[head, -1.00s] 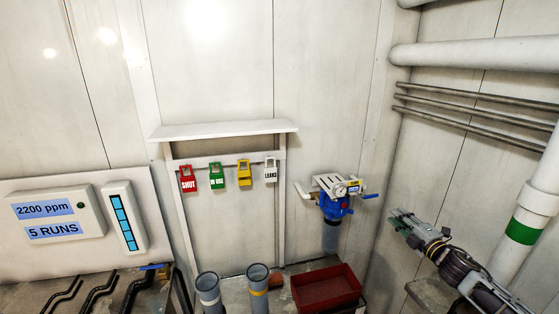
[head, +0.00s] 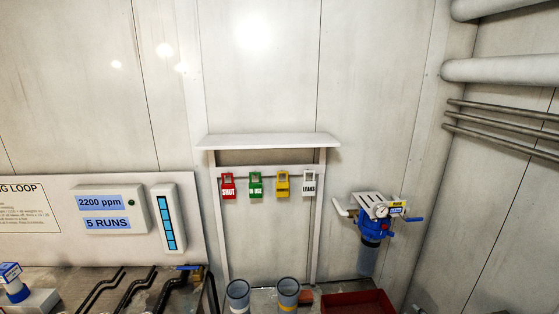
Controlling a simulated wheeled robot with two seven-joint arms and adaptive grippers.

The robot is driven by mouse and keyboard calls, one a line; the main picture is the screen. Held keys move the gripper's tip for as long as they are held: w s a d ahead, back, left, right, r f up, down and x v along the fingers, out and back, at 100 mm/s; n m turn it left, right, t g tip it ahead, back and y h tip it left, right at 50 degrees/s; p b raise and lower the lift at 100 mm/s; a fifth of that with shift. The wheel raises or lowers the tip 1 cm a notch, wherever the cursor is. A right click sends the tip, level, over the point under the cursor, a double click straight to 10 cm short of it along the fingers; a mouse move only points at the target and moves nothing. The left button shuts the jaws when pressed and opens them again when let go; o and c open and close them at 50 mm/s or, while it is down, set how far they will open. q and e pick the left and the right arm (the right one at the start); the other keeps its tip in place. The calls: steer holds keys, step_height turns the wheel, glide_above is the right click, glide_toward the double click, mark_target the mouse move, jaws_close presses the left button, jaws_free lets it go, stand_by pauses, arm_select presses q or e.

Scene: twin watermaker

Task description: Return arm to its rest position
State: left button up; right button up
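Neither arm shows clearly in the head view. A small dark piece (head: 418,309) at the bottom edge, right of the red tray, may be the tip of my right gripper. It is too small and cut off to show whether it is open or shut. My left gripper is not in view.
Red, green, yellow and white tags (head: 255,184) hang under a white shelf (head: 268,141). A blue filter unit (head: 374,228) is on the wall. Two grey tubes (head: 238,290) and a red tray (head: 357,303) stand below. A display (head: 109,210) reads 2200 ppm, 5 RUNS.

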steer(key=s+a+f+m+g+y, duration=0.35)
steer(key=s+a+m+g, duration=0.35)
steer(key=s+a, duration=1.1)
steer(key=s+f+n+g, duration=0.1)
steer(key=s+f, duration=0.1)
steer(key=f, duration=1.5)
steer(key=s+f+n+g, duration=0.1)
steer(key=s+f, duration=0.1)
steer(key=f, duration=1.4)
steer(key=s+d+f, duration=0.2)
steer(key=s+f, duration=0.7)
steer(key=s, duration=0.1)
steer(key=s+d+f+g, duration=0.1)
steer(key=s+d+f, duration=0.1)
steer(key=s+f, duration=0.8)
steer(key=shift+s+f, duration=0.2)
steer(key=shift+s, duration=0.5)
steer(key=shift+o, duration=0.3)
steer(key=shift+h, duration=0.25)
